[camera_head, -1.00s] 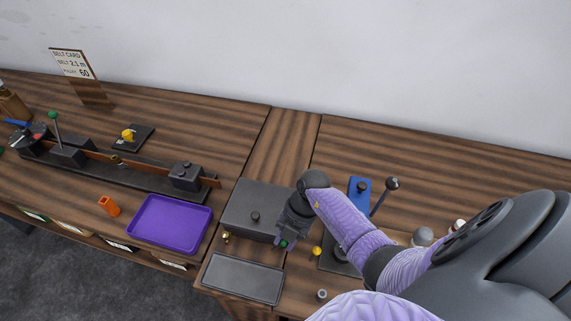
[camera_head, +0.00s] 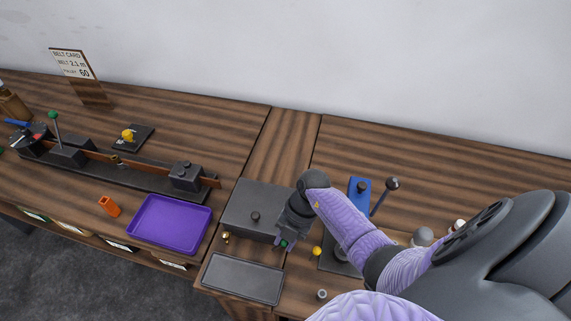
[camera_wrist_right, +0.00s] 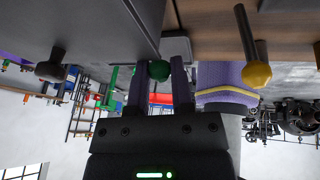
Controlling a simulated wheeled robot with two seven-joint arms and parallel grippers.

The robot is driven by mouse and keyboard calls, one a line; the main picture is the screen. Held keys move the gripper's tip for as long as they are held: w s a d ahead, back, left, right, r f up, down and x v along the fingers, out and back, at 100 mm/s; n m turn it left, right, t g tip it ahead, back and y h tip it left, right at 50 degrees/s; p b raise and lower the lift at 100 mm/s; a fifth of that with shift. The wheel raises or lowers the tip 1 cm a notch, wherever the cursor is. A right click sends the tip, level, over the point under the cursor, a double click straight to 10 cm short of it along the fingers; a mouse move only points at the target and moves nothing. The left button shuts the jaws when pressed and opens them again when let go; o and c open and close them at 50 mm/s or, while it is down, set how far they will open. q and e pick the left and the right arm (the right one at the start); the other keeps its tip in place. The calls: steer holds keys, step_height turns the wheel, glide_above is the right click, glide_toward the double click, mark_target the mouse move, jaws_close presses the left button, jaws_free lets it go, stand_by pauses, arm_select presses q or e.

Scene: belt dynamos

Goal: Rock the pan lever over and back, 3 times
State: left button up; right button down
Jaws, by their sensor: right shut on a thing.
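My right gripper (camera_head: 288,240) is at the front right corner of a dark grey box (camera_head: 240,200) and points down. It is shut on a small green knob (camera_head: 284,244), which also shows between the fingers in the right wrist view (camera_wrist_right: 160,70). I take this knob to be the end of the pan lever; its shaft is mostly hidden. A shallow grey pan (camera_head: 242,279) lies in front of the box. My left gripper is not in view.
A yellow knob (camera_head: 317,251) stands close right of the gripper; it also shows in the wrist view (camera_wrist_right: 256,75). A tall black-knobbed lever (camera_head: 392,184) and a blue block (camera_head: 359,190) are further right. A purple tray (camera_head: 170,224) and a long belt rig (camera_head: 118,170) are left.

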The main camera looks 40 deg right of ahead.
mark_target(273, 235)
stand_by(0.5)
steer(key=shift+w+a+r+g+h, duration=0.15)
steer(key=shift+w+r+g+h, duration=0.05)
steer(key=shift+w+g+h, duration=0.1)
steer(key=shift+w+a+g+h+p, duration=0.2)
steer(key=shift+w+g+h+p, duration=0.1)
steer(key=shift+g, duration=0.1)
steer(key=shift+w+a+m+g+h+b, duration=0.3)
steer(key=shift+w+a+g+h+b, duration=0.2)
steer(key=shift+g+h, duration=0.1)
steer(key=shift+r+g, duration=0.1)
steer(key=shift+g, duration=0.2)
steer(key=c, duration=0.5)
jaws_free()
steer(key=shift+r, duration=0.1)
